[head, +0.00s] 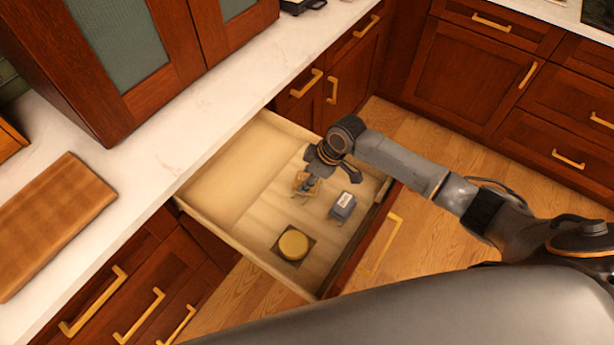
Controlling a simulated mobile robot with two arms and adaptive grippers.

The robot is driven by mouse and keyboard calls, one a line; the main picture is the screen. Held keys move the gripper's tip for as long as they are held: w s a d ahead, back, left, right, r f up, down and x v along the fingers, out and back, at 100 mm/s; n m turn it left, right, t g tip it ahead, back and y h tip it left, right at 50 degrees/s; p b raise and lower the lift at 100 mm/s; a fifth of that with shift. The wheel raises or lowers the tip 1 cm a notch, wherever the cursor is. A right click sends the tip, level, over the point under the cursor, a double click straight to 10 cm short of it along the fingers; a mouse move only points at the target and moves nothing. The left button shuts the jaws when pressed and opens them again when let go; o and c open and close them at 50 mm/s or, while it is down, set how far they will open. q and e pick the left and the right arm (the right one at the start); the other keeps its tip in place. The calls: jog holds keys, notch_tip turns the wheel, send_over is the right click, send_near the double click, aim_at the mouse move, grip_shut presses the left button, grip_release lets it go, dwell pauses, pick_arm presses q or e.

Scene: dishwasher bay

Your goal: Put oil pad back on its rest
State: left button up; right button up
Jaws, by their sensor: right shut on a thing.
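My right gripper (309,183) reaches down into the open drawer (225,185). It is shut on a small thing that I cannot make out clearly. A round yellow disc (293,245) lies on a dark square base (278,251) nearer the drawer's front left. My left gripper is not in view.
A grey box with a white label (343,206) stands in the drawer, right of the gripper. The drawer's back left floor is bare. Its walls surround the gripper. A wooden board (50,220) lies on the white counter (185,130) at left.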

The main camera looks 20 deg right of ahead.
jog(key=shift+f, duration=0.2)
jog(key=o, duration=1)
jog(key=shift+r, duration=0.25)
jog(key=v, duration=1.2)
jog(key=shift+b, duration=0.4)
jog(key=shift+a+f, duration=0.1)
